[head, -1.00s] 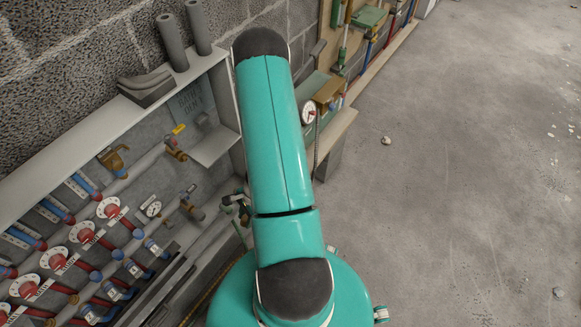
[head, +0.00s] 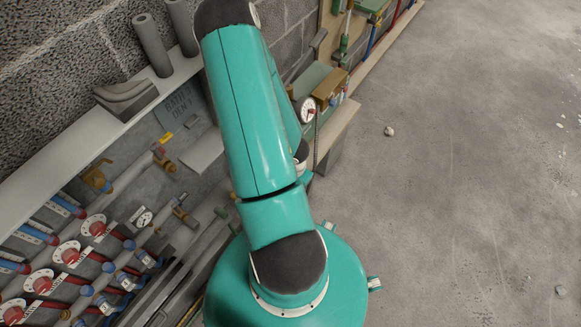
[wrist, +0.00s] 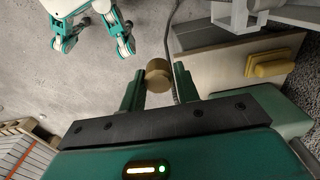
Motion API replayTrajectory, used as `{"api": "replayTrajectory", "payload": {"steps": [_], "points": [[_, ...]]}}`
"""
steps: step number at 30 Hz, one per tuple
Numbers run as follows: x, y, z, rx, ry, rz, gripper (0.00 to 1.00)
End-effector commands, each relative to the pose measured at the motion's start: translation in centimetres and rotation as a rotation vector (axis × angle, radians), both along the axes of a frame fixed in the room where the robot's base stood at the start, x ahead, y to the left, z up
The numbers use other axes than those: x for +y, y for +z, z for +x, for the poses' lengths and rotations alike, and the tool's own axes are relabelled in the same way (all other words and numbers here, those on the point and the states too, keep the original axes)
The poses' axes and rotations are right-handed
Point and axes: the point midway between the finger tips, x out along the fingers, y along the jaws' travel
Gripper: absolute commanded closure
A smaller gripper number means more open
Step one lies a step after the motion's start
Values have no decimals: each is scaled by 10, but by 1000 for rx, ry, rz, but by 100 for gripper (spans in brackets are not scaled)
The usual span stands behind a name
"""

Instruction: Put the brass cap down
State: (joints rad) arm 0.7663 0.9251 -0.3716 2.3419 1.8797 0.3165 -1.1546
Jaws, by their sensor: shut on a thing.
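The brass cap (wrist: 158,73) is a short, dull gold cylinder in the wrist view. It sits between the fingertips of my gripper (wrist: 159,78), which is shut on it and holds it out in front of the dark green fingers. Behind it in the wrist view lie grey floor and the edge of a pale bench face. In the head view my teal arm hides the gripper and the cap.
A wall panel of pipes and red valves (head: 67,254) stands at left under a grey shelf (head: 85,135) holding dark pipe pieces. A yellow block (wrist: 270,64) is at the wrist view's right. The floor (head: 460,200) at right is mostly clear.

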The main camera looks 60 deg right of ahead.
Motion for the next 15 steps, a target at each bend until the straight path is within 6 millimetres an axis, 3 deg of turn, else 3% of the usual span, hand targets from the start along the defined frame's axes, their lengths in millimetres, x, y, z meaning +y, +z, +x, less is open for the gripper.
{"api": "replayTrajectory", "payload": {"steps": [8,15], "points": [[-32,-18,16,-2,6,-1,100],[-74,-39,40,1,10,-4,100]]}}
